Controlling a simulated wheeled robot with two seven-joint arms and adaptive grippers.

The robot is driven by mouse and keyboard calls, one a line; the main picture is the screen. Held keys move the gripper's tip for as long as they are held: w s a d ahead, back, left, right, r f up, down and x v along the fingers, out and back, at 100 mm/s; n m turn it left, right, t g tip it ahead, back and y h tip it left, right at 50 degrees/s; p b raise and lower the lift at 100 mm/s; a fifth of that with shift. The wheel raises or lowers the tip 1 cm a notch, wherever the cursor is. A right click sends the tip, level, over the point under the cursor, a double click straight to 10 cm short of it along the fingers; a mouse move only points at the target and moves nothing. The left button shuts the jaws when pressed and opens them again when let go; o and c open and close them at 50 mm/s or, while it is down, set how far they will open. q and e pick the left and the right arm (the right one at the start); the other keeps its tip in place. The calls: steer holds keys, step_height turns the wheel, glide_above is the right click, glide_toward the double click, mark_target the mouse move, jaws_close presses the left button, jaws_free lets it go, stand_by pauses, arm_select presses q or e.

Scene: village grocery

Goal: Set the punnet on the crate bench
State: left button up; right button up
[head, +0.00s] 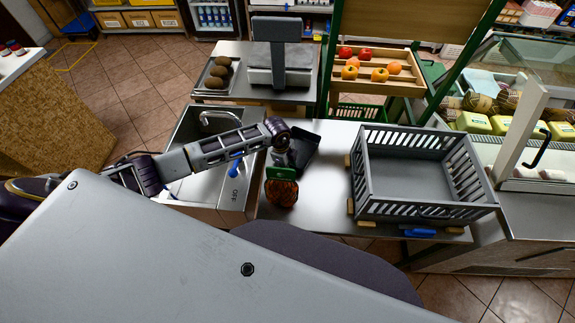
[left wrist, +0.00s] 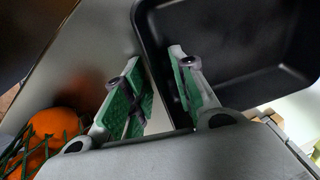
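The punnet, a black open tray (head: 306,146), is on the steel counter left of the grey crate, partly hidden by my left gripper. It fills the upper right of the left wrist view (left wrist: 235,50). My left gripper (head: 286,158) is over its near left side. In the left wrist view, its green-padded fingers (left wrist: 160,90) are apart, one outside the punnet's wall and one over its inside. A gap shows between the pads, and I see no firm grip. The crate bench (head: 335,150) is a steel-topped surface bearing the slatted grey crate (head: 405,212). My right gripper is not in view.
A netted bag of oranges with a green label (head: 281,188) stands just in front of the punnet, and shows in the left wrist view (left wrist: 55,125). A sink (head: 195,125) lies left. A scale (head: 280,55) and fruit tray (head: 372,68) stand behind.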

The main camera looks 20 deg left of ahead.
arm_select(q)
steer(key=shift+r, duration=0.1)
steer(key=shift+r, duration=0.15)
step_height(320, 180, up, 12)
steer(key=s+a+b, duration=0.1)
steer(key=shift+s+a, duration=0.2)
steer(key=shift+s, duration=0.05)
stand_by(0.5)
steer(key=shift+f, duration=0.2)
